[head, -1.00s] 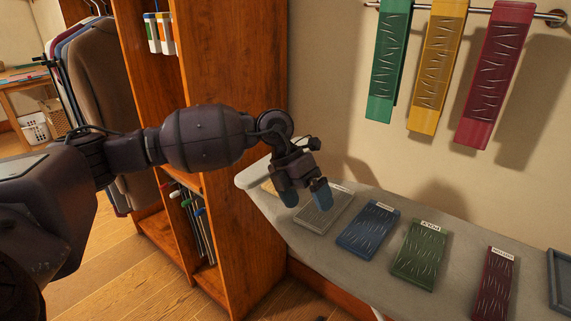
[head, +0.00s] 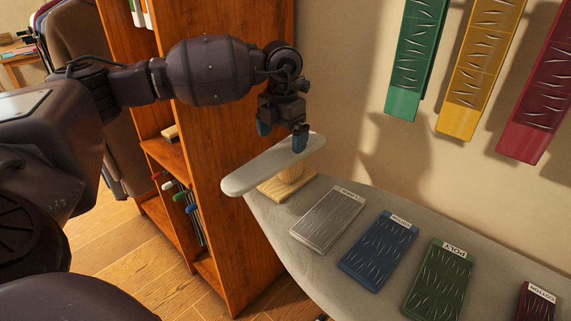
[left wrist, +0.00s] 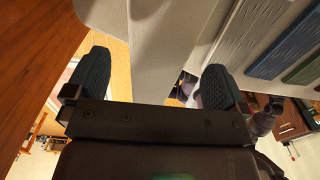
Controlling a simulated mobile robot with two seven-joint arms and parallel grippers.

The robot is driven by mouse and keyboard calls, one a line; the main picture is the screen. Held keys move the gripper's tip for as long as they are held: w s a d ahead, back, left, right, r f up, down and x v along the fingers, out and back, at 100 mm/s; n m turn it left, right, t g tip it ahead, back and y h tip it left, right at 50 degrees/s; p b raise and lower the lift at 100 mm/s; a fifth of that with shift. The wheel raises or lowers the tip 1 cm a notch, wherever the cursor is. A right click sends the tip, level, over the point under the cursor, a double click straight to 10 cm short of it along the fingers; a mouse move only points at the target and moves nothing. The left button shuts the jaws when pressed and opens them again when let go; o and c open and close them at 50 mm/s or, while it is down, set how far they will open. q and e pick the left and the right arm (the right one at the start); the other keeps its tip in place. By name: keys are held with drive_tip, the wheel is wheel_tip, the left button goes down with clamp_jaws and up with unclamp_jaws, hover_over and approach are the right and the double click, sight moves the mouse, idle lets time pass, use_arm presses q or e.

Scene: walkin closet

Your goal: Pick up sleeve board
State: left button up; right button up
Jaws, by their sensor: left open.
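The sleeve board (head: 262,168) is a narrow, pale grey padded board on a light wooden foot (head: 288,186). It stands at the left end of the larger grey ironing board (head: 300,262). My left gripper (head: 282,138) is open, its two blue fingertips pointing down by the sleeve board's far edge, one fingertip overlapping its top in the head view. I cannot tell whether they touch. In the left wrist view a pale surface (left wrist: 158,50), likely the sleeve board, shows between and beyond the open fingers. My right gripper is not in view.
Flat ribbed plates lie on the ironing board: grey (head: 328,217), blue (head: 378,250), green (head: 438,278) and dark red (head: 535,303). A wooden shelf unit (head: 240,230) stands close at the left. Green, yellow and red ribbed panels (head: 478,70) hang on the wall.

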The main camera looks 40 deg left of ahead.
sight(284, 151)
use_arm(q)
drive_tip(key=f, duration=0.5)
drive_tip(key=f+b, duration=0.1)
drive_tip(key=f, duration=0.1)
drive_tip(key=shift+w+d+f, duration=0.1)
drive_tip(key=shift+w+f, duration=0.1)
drive_tip(key=shift+w, duration=0.1)
drive_tip(key=shift+r, duration=0.1)
drive_tip(key=c, duration=1.1)
drive_tip(key=shift+r, duration=0.15)
drive_tip(key=shift+c, duration=0.3)
